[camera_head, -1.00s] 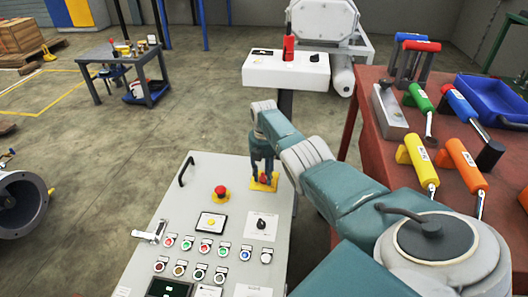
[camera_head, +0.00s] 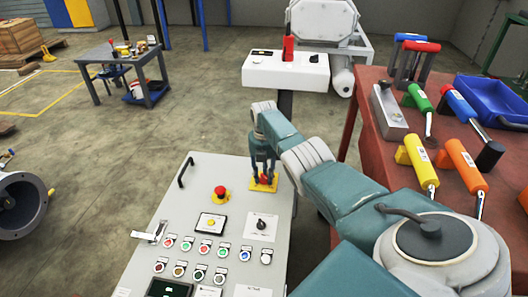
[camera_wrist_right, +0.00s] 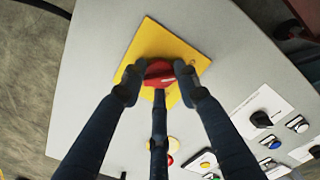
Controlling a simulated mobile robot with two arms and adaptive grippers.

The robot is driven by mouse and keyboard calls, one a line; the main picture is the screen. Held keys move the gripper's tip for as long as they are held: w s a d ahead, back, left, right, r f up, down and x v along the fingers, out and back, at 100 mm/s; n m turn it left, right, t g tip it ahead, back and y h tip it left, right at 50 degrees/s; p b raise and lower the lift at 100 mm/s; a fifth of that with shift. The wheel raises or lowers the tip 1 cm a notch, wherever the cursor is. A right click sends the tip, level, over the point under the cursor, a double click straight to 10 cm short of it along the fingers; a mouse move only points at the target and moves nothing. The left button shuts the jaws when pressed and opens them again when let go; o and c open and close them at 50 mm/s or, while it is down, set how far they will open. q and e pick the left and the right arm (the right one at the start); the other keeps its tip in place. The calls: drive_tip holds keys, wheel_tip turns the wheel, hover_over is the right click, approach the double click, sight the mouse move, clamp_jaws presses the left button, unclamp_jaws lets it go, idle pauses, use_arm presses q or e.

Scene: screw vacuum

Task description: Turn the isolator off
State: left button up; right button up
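The isolator is a red rotary knob (camera_wrist_right: 160,73) on a square yellow plate (camera_wrist_right: 190,45) at the top right corner of the grey control panel (camera_head: 210,172). In the head view the yellow plate (camera_head: 263,187) shows under my right gripper (camera_head: 263,172), which points down at it. In the wrist view the fingers of my right gripper (camera_wrist_right: 159,77) are around the knob, with two tips against its opposite sides and a third below it. The knob's handle lies nearly crosswise in that view, slightly tilted. My left gripper is not in view.
The panel also carries a red emergency stop (camera_head: 221,194), a black selector (camera_head: 262,224), several coloured buttons and a black handle (camera_head: 185,172). A red table (camera_head: 375,150) with tools stands to the right. A white box (camera_head: 286,72) on a post stands behind the panel.

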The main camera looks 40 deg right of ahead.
sight(262, 180)
drive_tip(key=o, duration=0.4)
drive_tip(key=shift+a+f, duration=0.1)
drive_tip(key=shift+a, duration=0.35)
drive_tip(key=shift+d, duration=0.15)
drive_tip(key=shift+r, duration=0.35)
wheel_tip(262, 180, up, 11)
drive_tip(key=shift+r, duration=0.2)
